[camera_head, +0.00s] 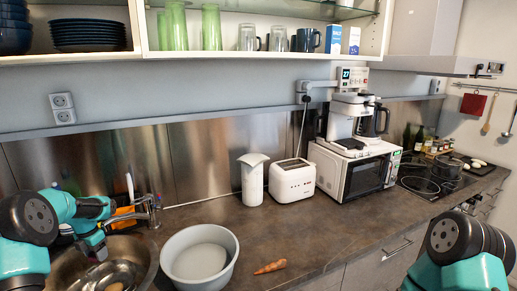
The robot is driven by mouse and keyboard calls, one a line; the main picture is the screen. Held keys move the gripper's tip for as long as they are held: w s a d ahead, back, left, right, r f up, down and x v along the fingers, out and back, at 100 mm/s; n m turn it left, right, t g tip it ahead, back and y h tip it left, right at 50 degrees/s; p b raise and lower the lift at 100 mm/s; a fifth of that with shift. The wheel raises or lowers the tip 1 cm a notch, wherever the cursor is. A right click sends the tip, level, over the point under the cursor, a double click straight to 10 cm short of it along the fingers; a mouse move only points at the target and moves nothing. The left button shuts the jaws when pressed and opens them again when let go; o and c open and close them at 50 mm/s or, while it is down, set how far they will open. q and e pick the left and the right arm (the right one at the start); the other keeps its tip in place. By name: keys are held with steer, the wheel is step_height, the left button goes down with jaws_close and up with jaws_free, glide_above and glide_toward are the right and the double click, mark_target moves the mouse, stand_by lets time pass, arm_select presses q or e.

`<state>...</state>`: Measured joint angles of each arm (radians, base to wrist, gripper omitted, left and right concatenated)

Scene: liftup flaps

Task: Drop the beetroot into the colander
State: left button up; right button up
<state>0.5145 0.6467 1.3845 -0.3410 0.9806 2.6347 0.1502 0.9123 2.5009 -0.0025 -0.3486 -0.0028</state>
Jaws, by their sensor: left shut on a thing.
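My left gripper (97,251) points down over the sink at the lower left. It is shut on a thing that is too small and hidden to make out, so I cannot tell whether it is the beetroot. A wide light grey bowl (226,257), the only colander-like vessel I see, stands on the counter to the right of the gripper; I cannot make out holes. Its visible inside looks empty. A tapered orange-brown root (271,267) lies on the counter right of the bowl. No beetroot shows clearly. My right arm is at the lower right, its gripper out of view.
The round metal sink (147,266) and its tap (151,208) are close to my left gripper. A white toaster (292,181), a white canister (253,180) and a microwave (351,171) stand at the back. The counter front is mostly clear.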

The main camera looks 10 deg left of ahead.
arm_select(q)
steer(key=shift+f, duration=1.25)
steer(key=o, duration=1)
steer(key=shift+o, duration=0.2)
step_height(320, 180, up, 17)
steer(key=shift+a+r, duration=0.2)
steer(key=shift+a, duration=0.05)
steer(key=shift+f, duration=0.15)
steer(key=f, duration=1.6)
steer(key=shift+d, duration=0.25)
steer(key=shift+r, duration=0.15)
